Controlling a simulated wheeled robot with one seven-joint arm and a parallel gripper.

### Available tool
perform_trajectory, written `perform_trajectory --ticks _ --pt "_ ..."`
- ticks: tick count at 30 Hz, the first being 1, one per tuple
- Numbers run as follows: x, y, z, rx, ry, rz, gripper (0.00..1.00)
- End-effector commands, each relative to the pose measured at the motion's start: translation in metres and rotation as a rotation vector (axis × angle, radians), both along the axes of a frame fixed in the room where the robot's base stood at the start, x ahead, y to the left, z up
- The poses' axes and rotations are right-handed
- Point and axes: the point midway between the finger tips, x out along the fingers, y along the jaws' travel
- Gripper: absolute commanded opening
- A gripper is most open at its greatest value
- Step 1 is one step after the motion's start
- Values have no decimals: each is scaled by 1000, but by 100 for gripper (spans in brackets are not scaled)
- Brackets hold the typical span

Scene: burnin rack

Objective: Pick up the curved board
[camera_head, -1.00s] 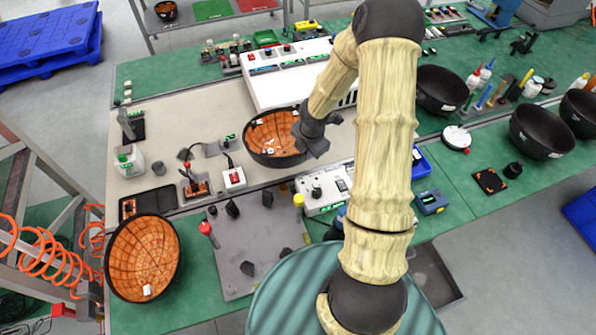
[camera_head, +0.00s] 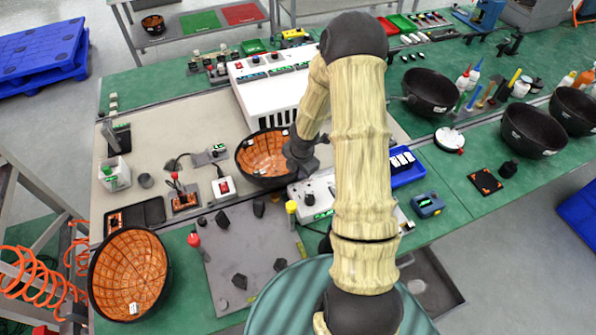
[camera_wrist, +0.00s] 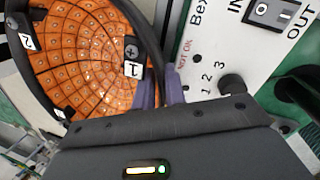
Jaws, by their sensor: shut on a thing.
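The curved board is a black bowl-shaped shell with an orange gridded inside; one (camera_head: 262,160) is at the middle of the bench in the head view. It also fills the upper left of the wrist view (camera_wrist: 85,52), with small tags marked 1 and 2 on it. My gripper (camera_head: 302,158) is at its right side. In the wrist view my gripper (camera_wrist: 160,94) has its purple-grey fingers on either side of the black rim, shut on it. Whether the board is clear of the bench cannot be told.
A second orange-lined curved board (camera_head: 130,275) stands at the front left. A white control box (camera_head: 318,195) with switches is close beside my gripper. A white vented unit (camera_head: 270,85) stands behind. Several black bowls, one here (camera_head: 430,93), are on the right.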

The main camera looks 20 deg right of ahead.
Motion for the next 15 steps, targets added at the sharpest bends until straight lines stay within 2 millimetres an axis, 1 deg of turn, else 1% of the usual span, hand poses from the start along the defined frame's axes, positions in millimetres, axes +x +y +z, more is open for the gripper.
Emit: perform_trajectory --ticks 5,6,8,9,15 --pt "0 0 -2 0 -1 0 0" --pt "0 0 -2 0 0 0 14" --pt "0 0 -1 0 0 0 26" --pt "0 0 -1 0 0 0 34" --pt "0 0 -1 0 0 0 34"
